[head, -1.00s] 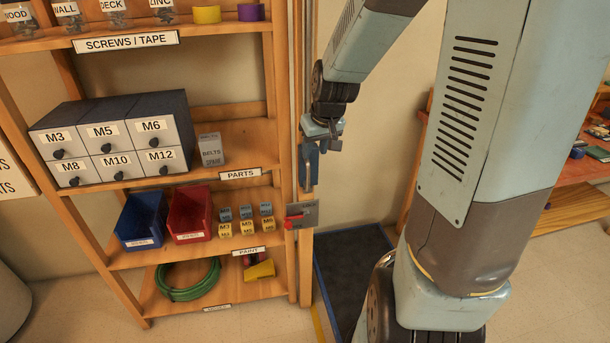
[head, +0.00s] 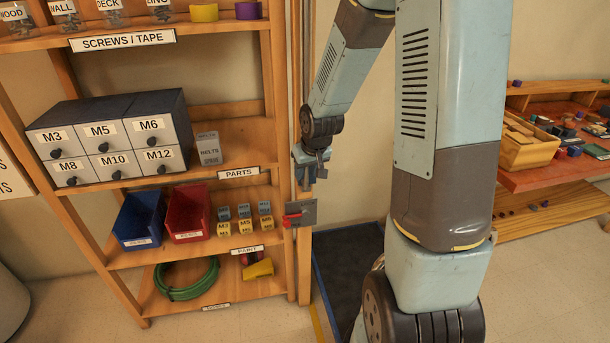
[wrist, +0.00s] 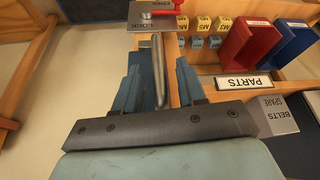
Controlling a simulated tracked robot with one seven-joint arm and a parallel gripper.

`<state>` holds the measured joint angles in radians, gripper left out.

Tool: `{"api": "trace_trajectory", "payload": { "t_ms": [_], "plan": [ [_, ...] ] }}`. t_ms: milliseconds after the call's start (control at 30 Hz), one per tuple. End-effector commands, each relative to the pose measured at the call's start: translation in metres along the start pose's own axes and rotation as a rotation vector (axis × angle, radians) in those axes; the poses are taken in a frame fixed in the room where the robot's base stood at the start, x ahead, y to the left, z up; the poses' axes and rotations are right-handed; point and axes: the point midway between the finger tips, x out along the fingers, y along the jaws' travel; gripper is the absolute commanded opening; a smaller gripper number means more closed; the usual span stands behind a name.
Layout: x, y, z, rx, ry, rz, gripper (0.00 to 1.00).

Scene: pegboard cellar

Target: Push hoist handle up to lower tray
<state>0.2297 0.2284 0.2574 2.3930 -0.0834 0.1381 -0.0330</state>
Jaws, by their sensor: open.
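A grey lock plate (head: 300,213) with a red lever (head: 292,219) is fixed on the right post of the shelf. The plate also shows at the top of the wrist view (wrist: 150,15), upside down. My gripper (head: 308,178) is open and points down along that post, just above the plate. In the wrist view a slim metal bar (wrist: 158,72), which looks like the hoist handle, stands between my two blue fingers (wrist: 160,88), nearer the right one. I cannot tell whether they touch. No tray can be clearly made out.
The wooden shelf left of my gripper holds grey drawers (head: 110,135), a blue bin (head: 139,220), a red bin (head: 188,213) and small labelled boxes. A dark blue-edged mat (head: 350,270) lies on the floor to the right. A red-topped bench (head: 540,178) stands at far right.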

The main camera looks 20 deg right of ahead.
Motion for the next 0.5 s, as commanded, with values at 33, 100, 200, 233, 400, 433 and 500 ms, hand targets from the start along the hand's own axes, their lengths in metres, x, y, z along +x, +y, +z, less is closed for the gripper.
{"api": "trace_trajectory", "payload": {
  "t_ms": [33, 100, 200, 233, 400, 433, 500],
  "plan": [
    [0.006, -0.001, 0.0, -0.001, -0.002, -0.001, 0.4],
    [0.012, -0.001, 0.0, -0.001, -0.001, -0.001, 0.4],
    [0.019, 0.0, 0.0, -0.001, -0.001, -0.001, 0.4],
    [0.02, 0.0, 0.0, -0.001, -0.001, -0.001, 0.4],
    [0.025, 0.0, 0.0, 0.0, 0.0, 0.0, 0.4],
    [0.025, 0.0, 0.0, 0.0, 0.0, 0.0, 0.4],
    [0.025, 0.0, 0.0, 0.0, 0.001, 0.0, 0.4]
  ]
}}
